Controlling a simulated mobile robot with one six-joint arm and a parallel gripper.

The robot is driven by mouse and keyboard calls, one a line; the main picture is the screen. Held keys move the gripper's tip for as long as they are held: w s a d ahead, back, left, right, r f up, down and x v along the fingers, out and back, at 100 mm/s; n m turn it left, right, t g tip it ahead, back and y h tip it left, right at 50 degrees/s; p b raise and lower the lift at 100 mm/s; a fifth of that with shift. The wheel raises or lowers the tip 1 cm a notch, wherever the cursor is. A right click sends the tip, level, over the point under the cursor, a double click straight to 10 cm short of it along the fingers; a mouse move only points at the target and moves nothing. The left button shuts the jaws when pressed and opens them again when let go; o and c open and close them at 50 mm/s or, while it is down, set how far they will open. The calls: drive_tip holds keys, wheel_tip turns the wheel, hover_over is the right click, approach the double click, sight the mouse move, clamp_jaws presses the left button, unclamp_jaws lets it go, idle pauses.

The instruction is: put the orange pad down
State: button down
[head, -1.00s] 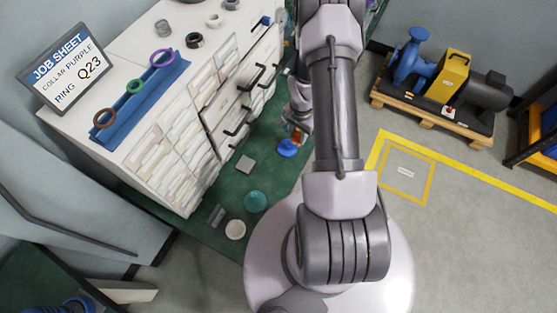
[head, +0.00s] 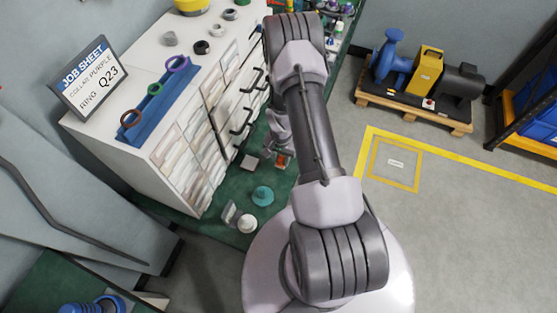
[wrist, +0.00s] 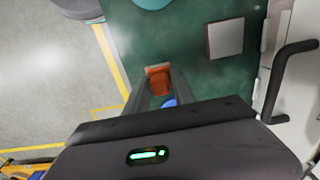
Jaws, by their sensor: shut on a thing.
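The orange pad (wrist: 159,80) is between the tips of my gripper's two fingers (wrist: 157,88) in the wrist view, and the gripper is shut on it. In the head view the pad (head: 282,160) is a small orange patch at my gripper (head: 280,155), just right of a grey square plate (head: 249,162). The pad is over the green mat (head: 210,225); I cannot tell whether it touches it. Part of a blue thing (wrist: 169,103) shows between the fingers, behind the pad. The wrist housing hides the rest of it.
A teal round piece (head: 262,196), a white disc (head: 247,223) and a grey bracket (head: 229,212) stand on the mat nearby. The cabinet with black drawer handles (head: 241,121) rises to the left; one handle (wrist: 285,75) is close in the wrist view. Bare mat surrounds the grey plate.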

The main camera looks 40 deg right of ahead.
sight(278, 160)
drive_tip(key=shift+w+d+f, duration=0.1)
drive_tip(key=shift+w+f, duration=0.1)
drive_tip(key=shift+w, duration=0.35)
drive_tip(key=shift+w+d, duration=0.1)
drive_tip(key=shift+w, duration=0.4)
wheel_tip(278, 160, down, 3)
drive_tip(key=shift+s+f+b, duration=0.1)
drive_tip(key=shift+f+b, duration=0.1)
drive_tip(key=shift+b, duration=0.7)
drive_tip(key=shift+f, duration=0.2)
drive_tip(key=c, duration=1.1)
unclamp_jaws()
drive_tip(key=shift+o, duration=0.2)
drive_tip(key=shift+r, duration=0.1)
